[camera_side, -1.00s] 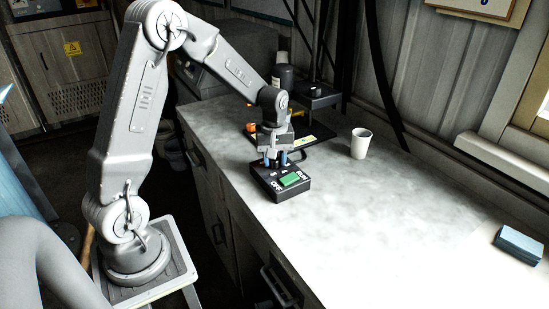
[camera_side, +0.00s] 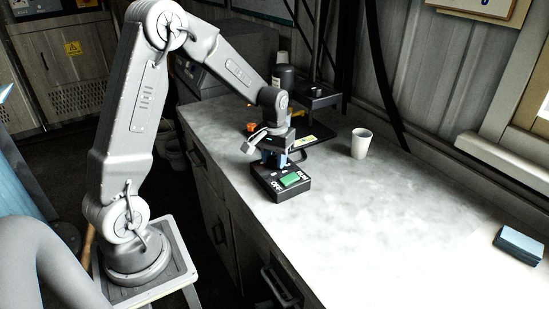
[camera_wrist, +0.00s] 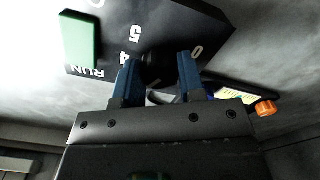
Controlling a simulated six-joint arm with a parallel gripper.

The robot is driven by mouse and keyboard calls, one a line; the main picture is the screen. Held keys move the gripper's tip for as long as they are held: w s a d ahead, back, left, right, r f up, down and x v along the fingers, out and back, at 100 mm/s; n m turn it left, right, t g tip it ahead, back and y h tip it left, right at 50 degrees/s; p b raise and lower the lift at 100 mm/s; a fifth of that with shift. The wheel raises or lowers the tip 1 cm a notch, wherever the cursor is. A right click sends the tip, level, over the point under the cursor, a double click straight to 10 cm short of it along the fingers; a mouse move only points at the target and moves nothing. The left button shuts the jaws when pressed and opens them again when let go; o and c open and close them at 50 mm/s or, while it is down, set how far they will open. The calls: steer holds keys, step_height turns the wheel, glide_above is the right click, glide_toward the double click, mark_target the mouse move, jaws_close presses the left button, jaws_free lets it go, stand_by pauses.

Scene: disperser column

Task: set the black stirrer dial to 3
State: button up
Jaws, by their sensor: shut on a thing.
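The black control box (camera_side: 283,193) sits on the bench in the side view, with a green button (camera_side: 292,180) on top. In the wrist view the box (camera_wrist: 178,25) shows white figures 5, 4 and 0, the word RUN and the green button (camera_wrist: 79,40). My gripper (camera_side: 274,162) points down onto the box's far part. In the wrist view my gripper's blue fingers (camera_wrist: 160,66) stand either side of the black stirrer dial (camera_wrist: 152,66), shut on it. The dial is mostly hidden between them, and I cannot make out where its pointer stands.
A white cup (camera_side: 361,143) stands right of the box. Behind are a dark bottle (camera_side: 283,77) and a dark stand (camera_side: 318,93). An orange item (camera_side: 251,127) lies left of my gripper. A blue block (camera_side: 519,244) lies at far right. The bench's front right is clear.

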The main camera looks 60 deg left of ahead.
mark_target(274, 158)
steer(key=shift+r, duration=0.1)
stand_by(0.3)
steer(key=o, duration=0.9)
step_height(274, 158, up, 14)
steer(key=shift+f, duration=0.1)
steer(key=s+d+r+m+t, duration=0.1)
steer(key=s+d+m+t, duration=0.1)
steer(key=s+d, duration=0.3)
steer(key=s+d+r+m+t, duration=0.1)
steer(key=s+d+m, duration=0.1)
steer(key=s+d, duration=0.3)
steer(key=s+d+r+m+t, duration=0.1)
steer(key=s+d+t, duration=0.1)
steer(key=s+d, duration=0.3)
steer(key=shift+s+d+r+m+t, duration=0.1)
steer(key=shift+s+d+m+t, duration=0.1)
steer(key=shift+s, duration=0.85)
steer(key=shift+s+d+r+m+t, duration=0.1)
steer(key=shift+s+d+m, duration=0.1)
steer(key=shift+s, duration=0.8)
